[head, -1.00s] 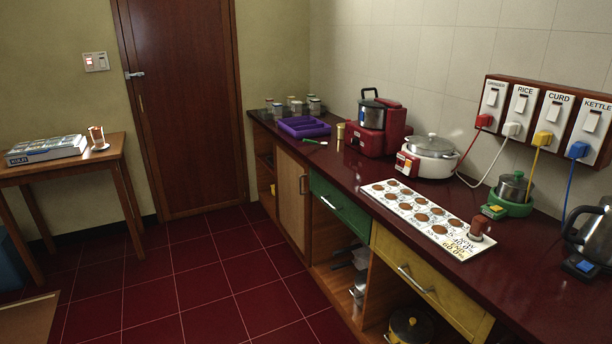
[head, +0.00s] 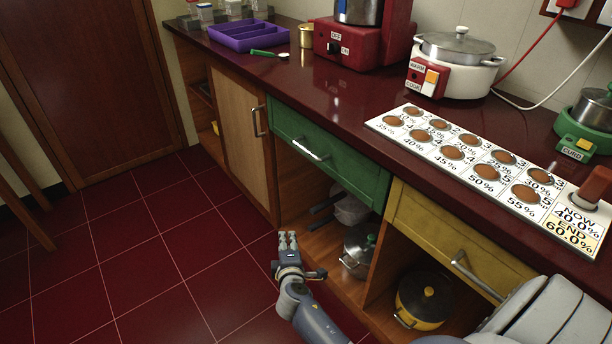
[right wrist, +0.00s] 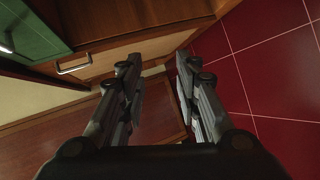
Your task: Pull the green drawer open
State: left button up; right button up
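The green drawer (head: 331,158) is shut in the counter front, with a silver bar handle (head: 310,150) across its face. My right gripper (head: 297,256) is below and in front of it in the head view, over the open shelf front and apart from the handle. In the right wrist view the two fingers (right wrist: 158,90) stand apart with nothing between them. Part of the green drawer (right wrist: 32,32) shows there at the upper left, off to the side of the fingers. My left gripper is not in view.
A wooden cabinet door (head: 234,130) is left of the drawer, and a yellow drawer (head: 445,235) is right of it. Pots, including a yellow one (head: 424,300), sit on the open shelf below. The red tiled floor (head: 150,260) in front is clear.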

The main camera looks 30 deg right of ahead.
jog(key=w+d+r+t+h+b, duration=0.2)
jog(key=d+r+h+b, duration=0.1)
jog(key=r, duration=0.6)
jog(key=w+d+r+t+h+b, duration=0.1)
jog(key=d+r+h+b, duration=0.25)
jog(key=r, duration=0.65)
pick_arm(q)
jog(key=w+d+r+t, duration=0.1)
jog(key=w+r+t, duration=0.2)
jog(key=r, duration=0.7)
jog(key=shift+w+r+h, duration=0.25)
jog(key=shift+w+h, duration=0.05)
pick_arm(e)
jog(key=x, duration=1)
jog(key=shift+w+d, duration=0.2)
jog(key=shift+w, duration=0.05)
grip_shut()
jog(key=shift+f, duration=0.1)
